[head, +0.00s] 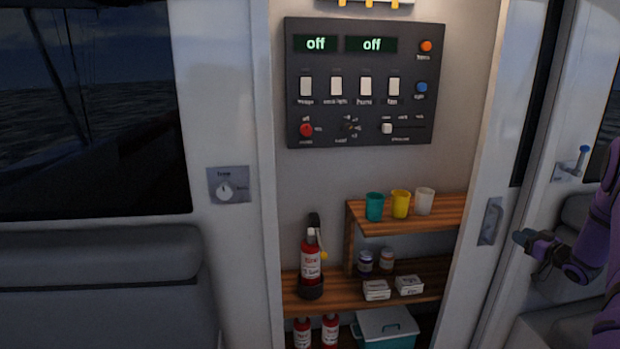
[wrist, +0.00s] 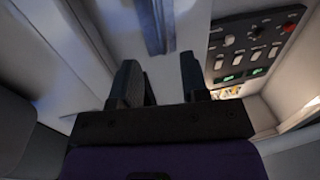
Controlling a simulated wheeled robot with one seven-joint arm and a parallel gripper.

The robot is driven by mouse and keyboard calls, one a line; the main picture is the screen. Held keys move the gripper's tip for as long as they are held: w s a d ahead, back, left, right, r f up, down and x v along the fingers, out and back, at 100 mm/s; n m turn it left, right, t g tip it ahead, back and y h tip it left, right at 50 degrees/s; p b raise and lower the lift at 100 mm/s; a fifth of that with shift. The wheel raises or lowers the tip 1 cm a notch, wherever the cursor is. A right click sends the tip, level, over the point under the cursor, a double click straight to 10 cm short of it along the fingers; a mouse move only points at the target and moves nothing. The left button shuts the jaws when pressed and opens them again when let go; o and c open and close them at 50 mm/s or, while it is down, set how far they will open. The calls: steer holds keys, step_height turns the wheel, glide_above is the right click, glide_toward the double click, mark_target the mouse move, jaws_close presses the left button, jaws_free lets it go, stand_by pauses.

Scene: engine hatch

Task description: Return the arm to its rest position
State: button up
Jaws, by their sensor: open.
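My gripper (head: 527,240) is at the right side of the head view, at the end of my purple arm. It points left toward the door edge with the recessed metal handle (head: 490,221). I cannot tell whether it touches the door. In the wrist view my gripper (wrist: 160,85) shows two dark fingers standing apart with nothing between them. The control panel (head: 361,84) hangs on the back wall, with two displays reading "off". The panel also shows in the wrist view (wrist: 256,45), to the right of the fingers.
Shelves (head: 440,212) below the panel hold several cups, jars and small boxes. A red extinguisher (head: 310,262) stands at their left. A dial (head: 226,190) is on the left wall, above a grey seat (head: 100,285). A lever with a blue knob (head: 573,163) is at the right.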

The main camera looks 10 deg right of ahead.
steer(key=w+a+r+m+g+h, duration=0.1)
steer(key=w+a+r+h, duration=0.2)
steer(key=r, duration=0.6)
steer(key=w+a+r+g+h, duration=0.1)
steer(key=w+a+r+h, duration=0.1)
steer(key=a+r, duration=0.55)
steer(key=s+a+r+m+g+h, duration=0.1)
steer(key=s+a+r+g, duration=0.1)
steer(key=s+a+r, duration=0.55)
steer(key=s+a+r+m+g+h, duration=0.1)
steer(key=s+a+r+g, duration=0.3)
steer(key=a+r, duration=0.65)
steer(key=s+a+f+g+y, duration=0.1)
steer(key=s+a, duration=0.5)
steer(key=s, duration=0.4)
steer(key=s+a+f+g+y, duration=0.1)
steer(key=s+a+g, duration=0.1)
steer(key=s+a, duration=0.5)
steer(key=s+a+f+g+y, duration=0.1)
steer(key=s+a, duration=0.6)
steer(key=s, duration=0.8)
steer(key=shift+s+f+n+y, duration=0.2)
steer(key=shift+f+n+y, duration=0.1)
steer(key=shift+n+y, duration=0.15)
steer(key=shift+o, duration=0.2)
